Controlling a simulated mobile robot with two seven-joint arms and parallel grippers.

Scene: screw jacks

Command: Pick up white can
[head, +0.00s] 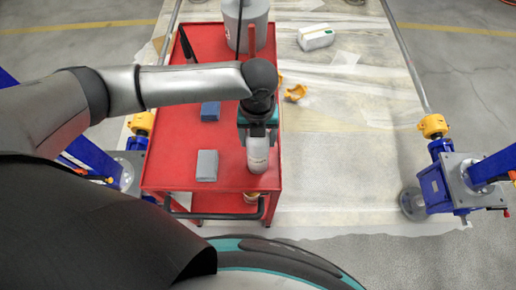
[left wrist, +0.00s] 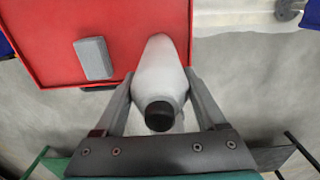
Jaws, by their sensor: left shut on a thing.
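The white can (head: 258,158) has a pale body, and in the left wrist view (left wrist: 160,75) it shows a dark cap toward the camera. My left gripper (head: 258,133) comes down over the red cart and is shut on the can. In the left wrist view the two fingers (left wrist: 160,98) press on either side of it. The can is near the cart's front right edge. I cannot tell whether its bottom touches the cart top. My right gripper is not in view.
The red cart (head: 165,172) carries a grey block (head: 207,165), a blue block (head: 210,111) and a large grey container (head: 246,25). Yellow pieces (head: 295,93) and a white box (head: 316,37) lie on the sheet to the right. Blue screw jacks (head: 435,190) stand at both sides.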

